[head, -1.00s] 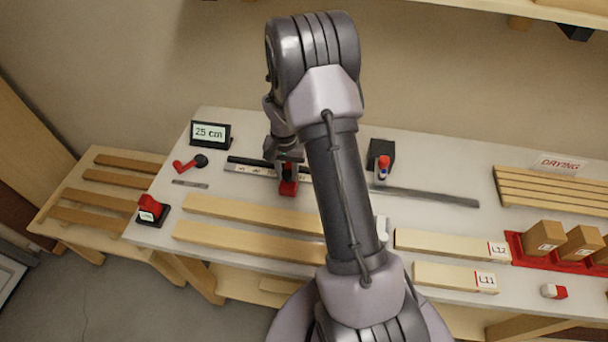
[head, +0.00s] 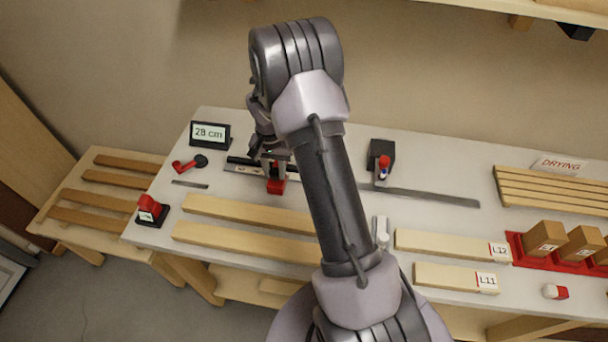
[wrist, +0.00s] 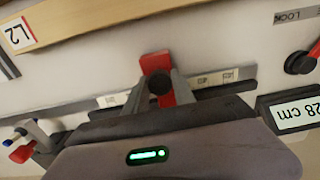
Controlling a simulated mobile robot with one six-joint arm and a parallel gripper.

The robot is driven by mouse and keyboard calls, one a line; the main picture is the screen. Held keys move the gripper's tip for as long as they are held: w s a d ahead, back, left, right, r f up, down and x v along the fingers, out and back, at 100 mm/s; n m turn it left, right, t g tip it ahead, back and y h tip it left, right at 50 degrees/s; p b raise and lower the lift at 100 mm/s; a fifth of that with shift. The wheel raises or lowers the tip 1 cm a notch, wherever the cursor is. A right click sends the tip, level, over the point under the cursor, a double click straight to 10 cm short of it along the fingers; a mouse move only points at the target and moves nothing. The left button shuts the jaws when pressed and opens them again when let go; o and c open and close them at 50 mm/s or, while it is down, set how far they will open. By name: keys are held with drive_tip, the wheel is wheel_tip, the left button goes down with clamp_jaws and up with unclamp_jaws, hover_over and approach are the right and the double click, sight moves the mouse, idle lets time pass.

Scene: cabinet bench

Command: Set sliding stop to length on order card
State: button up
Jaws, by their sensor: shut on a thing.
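My gripper (head: 273,157) is shut on the red sliding stop (head: 276,187), which sits on the ruled rail (head: 245,168) at the back of the bench. In the wrist view, the fingers (wrist: 161,87) are on either side of the stop's dark knob, and the red block (wrist: 155,64) shows beyond it. The rail's scale labels (wrist: 204,79) are too small to read. A small display (head: 209,133) reads "28 cm"; it also shows in the wrist view (wrist: 297,113). A red lever with a black pivot (head: 189,164) lies left of the rail, beside a "LOCK" label (wrist: 296,15). I cannot identify an order card.
Pale boards (head: 245,211) lie in front of the rail. A black block with a red-topped clamp (head: 382,165) stands to its right. A red-handled stamp (head: 150,208) is at the left edge. A slatted drying rack (head: 550,190) and red tray (head: 517,250) are at right.

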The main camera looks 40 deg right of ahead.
drive_tip(key=shift+w+a, duration=1.85)
drive_tip(key=shift+w, duration=0.25)
drive_tip(key=shift+w+a, duration=0.1)
drive_tip(key=shift+w+a, duration=1.9)
drive_tip(key=shift+w, duration=0.25)
drive_tip(key=o, duration=1)
wheel_tip(320, 180, up, 9)
drive_tip(key=p, duration=0.5)
